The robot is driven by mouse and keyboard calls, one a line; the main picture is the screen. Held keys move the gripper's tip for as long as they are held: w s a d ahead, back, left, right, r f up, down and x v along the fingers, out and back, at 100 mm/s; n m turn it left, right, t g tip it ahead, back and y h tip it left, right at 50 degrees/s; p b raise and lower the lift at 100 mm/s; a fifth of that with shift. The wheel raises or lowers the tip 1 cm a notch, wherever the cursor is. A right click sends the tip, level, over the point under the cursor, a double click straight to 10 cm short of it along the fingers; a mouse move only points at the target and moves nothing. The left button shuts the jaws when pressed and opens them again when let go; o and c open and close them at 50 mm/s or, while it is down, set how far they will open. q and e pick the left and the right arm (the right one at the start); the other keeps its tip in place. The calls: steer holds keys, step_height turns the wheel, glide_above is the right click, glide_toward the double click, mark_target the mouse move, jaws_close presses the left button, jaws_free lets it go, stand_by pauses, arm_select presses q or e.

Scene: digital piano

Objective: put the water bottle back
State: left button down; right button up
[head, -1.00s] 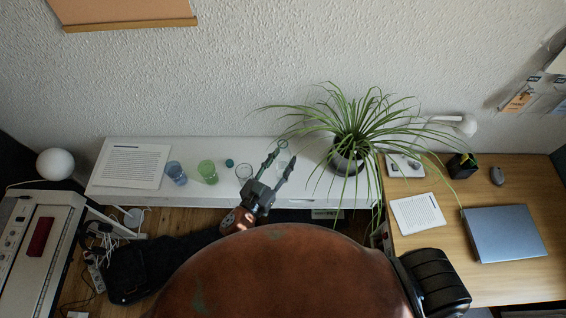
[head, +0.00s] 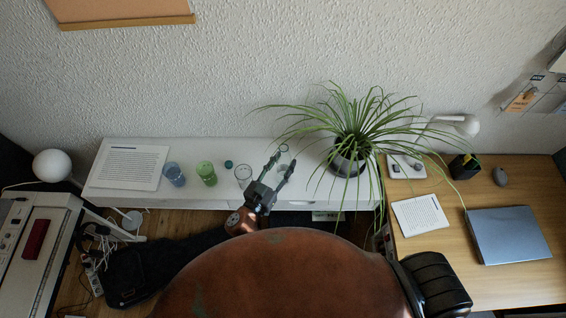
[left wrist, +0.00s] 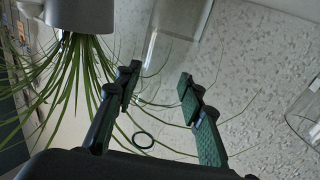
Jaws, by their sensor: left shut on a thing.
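The water bottle is clear and hard to make out. Its round rim (head: 284,148) shows above the white shelf (head: 318,150) in the head view. My left gripper (head: 283,165) has its two fingers on either side of the bottle and is shut on it. In the left wrist view, my left gripper (left wrist: 158,92) shows its fingers apart with the see-through bottle between them. A dark ring (left wrist: 143,140) shows there, and the wall is visible through the bottle. I cannot tell if the bottle's base touches the shelf. My right gripper is not in view.
A clear glass (head: 243,176), a green glass (head: 206,174), a blue glass (head: 174,175) and a small teal object (head: 228,164) stand left of the gripper. A potted plant (head: 349,160) stands close on the right, its leaves hanging over. A paper sheet (head: 128,167) lies far left.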

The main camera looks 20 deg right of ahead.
arm_select(q)
steer(key=c, duration=1.7)
jaws_free()
steer(key=shift+f, duration=0.2)
steer(key=shift+c, duration=0.2)
steer(key=o, duration=0.5)
steer(key=shift+r, duration=0.1)
steer(key=shift+r, duration=0.15)
steer(key=v, duration=1.2)
steer(key=shift+r, duration=0.1)
